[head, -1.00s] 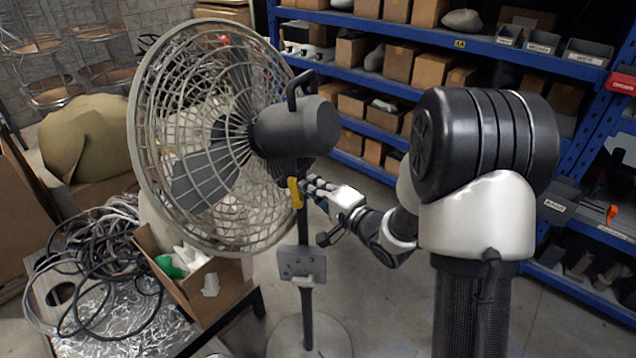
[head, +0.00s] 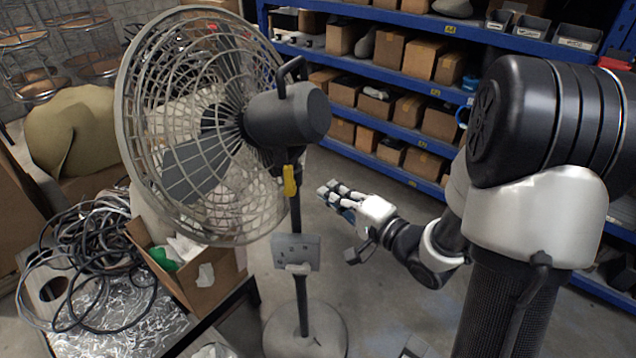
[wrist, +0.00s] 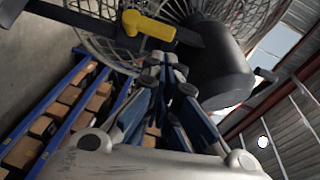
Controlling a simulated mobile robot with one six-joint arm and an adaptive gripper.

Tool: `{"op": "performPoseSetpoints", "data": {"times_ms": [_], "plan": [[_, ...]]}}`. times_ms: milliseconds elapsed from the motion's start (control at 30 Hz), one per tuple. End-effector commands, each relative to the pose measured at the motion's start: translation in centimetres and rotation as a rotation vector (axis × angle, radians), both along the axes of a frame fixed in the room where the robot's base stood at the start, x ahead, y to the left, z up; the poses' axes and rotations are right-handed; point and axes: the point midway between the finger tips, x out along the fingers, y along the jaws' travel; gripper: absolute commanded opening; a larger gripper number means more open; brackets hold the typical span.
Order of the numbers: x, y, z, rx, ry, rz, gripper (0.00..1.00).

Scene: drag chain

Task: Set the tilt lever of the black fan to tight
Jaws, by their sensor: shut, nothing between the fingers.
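The black fan (head: 290,115) stands on a pole with a round base, its wire cage facing left in the head view. Its yellow tilt lever (head: 289,180) hangs nearly upright against the pole, just below the motor housing. The lever also shows at the top of the wrist view (wrist: 148,26), with its round pivot at the left end. My gripper (head: 328,190) is to the right of the lever, with a clear gap between them. Its fingers (wrist: 165,66) are shut and empty, pointing toward the fan below the lever in the wrist view.
A grey control box (head: 297,252) is on the pole below the lever. A table with tangled cables (head: 85,245) and a cardboard box (head: 205,285) stands at the left. Blue shelves (head: 400,75) with boxes are behind. Floor right of the pole is open.

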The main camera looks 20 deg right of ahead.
Motion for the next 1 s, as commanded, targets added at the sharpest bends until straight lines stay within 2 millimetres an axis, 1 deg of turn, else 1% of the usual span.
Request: {"op": "performPoseSetpoints", "data": {"times_ms": [33,100,200,533,600,800,900,1000], "plan": [[-0.5,-0.4,0.1,0.0,-0.001,-0.004,0.0],[-1.1,-0.6,0.1,0.001,0.0,-0.002,0.0],[-1.4,-0.7,0.1,0.001,0.0,-0.002,0.0],[-1.5,-0.8,0.1,0.003,0.0,-0.001,0.0],[-1.5,-1.5,-0.4,0.018,-0.004,-0.003,0.0],[-1.7,-4.3,-2.3,0.106,-0.032,-0.004,0.0],[-1.8,-4.9,-2.6,0.127,-0.042,-0.001,0.0],[-1.8,-5.0,-2.5,0.13,-0.045,0.0,0.0]]}}
